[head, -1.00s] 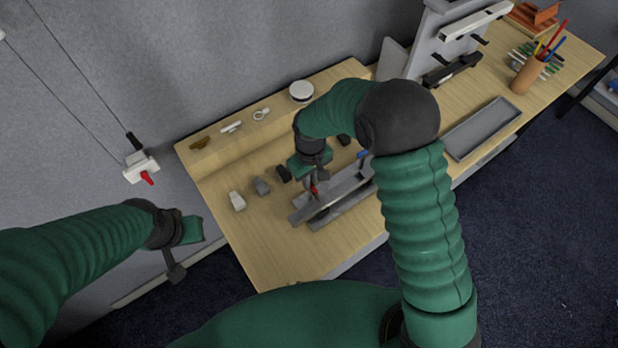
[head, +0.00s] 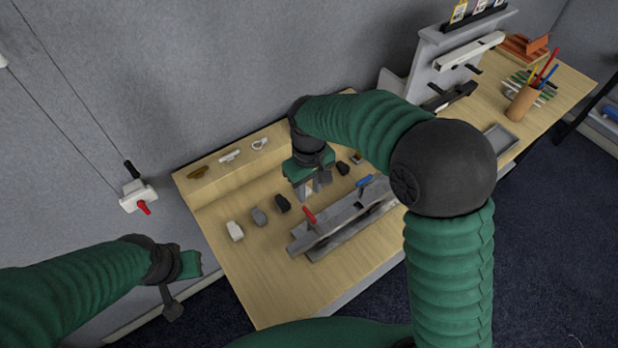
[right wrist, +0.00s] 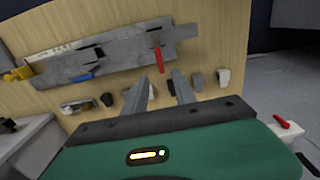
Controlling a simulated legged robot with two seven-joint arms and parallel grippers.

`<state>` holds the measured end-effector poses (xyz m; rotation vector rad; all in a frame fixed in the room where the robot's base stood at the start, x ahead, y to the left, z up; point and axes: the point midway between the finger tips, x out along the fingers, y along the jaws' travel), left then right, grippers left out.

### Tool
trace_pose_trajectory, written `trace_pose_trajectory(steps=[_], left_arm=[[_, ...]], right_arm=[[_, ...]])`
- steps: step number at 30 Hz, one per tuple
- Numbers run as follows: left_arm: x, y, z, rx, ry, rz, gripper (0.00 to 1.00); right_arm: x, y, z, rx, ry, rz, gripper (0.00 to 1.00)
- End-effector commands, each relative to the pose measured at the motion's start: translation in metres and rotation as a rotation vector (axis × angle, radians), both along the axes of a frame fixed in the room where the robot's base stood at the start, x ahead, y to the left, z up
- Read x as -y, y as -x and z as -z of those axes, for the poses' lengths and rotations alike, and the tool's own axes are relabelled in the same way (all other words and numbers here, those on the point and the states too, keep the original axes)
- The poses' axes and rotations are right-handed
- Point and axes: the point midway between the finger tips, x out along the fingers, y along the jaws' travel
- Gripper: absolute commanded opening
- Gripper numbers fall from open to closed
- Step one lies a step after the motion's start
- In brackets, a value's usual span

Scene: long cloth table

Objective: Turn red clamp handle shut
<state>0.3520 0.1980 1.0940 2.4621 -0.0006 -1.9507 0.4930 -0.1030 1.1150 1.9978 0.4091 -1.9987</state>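The red clamp handle (head: 309,215) stands up at the left end of a grey metal fixture (head: 345,222) on the table. In the right wrist view the red handle (right wrist: 158,59) shows just beyond my finger ends, apart from them. My right gripper (head: 312,190) is over the table behind the handle, on the wall side. In the right wrist view its two grey fingers (right wrist: 161,86) are spread with nothing between them. My left gripper (head: 182,280) hangs off the table's left end; its fingers cannot be made out.
A blue handle (head: 364,181) sits further right on the fixture. Several small blocks, including a white one (head: 234,231), stand behind and left of it. A white hanging box with a red lever (head: 144,208) is at the left wall. A pencil cup (head: 521,102) stands far right.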

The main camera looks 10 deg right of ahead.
Motion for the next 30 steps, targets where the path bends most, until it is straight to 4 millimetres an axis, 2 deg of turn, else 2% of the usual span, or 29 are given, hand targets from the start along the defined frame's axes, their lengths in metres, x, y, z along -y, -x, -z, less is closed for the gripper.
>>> trace_pose_trajectory(steps=[3, 6, 12, 25, 28, 30], left_arm=[[0.000, 0.000, 0.006, 0.000, 0.000, 0.000, 0.00], [0.000, 0.000, 0.007, 0.000, 0.000, 0.000, 0.00], [0.000, 0.000, 0.007, 0.000, 0.000, 0.000, 0.00], [0.000, 0.000, 0.009, 0.000, 0.000, 0.000, 0.00], [0.000, 0.000, 0.016, 0.000, 0.000, 0.000, 0.00], [0.000, 0.000, 0.024, 0.000, 0.000, 0.000, 0.00]], right_arm=[[0.000, -0.001, -0.030, 0.004, -0.002, 0.001, 0.33], [0.000, -0.001, -0.048, 0.001, -0.002, 0.001, 0.33], [0.000, 0.000, -0.062, -0.002, 0.000, 0.000, 0.33], [0.003, 0.002, -0.058, 0.002, -0.001, 0.008, 0.33], [0.018, 0.017, -0.038, 0.028, -0.003, 0.056, 0.33], [0.036, 0.036, -0.015, 0.065, -0.009, 0.121, 0.33]])
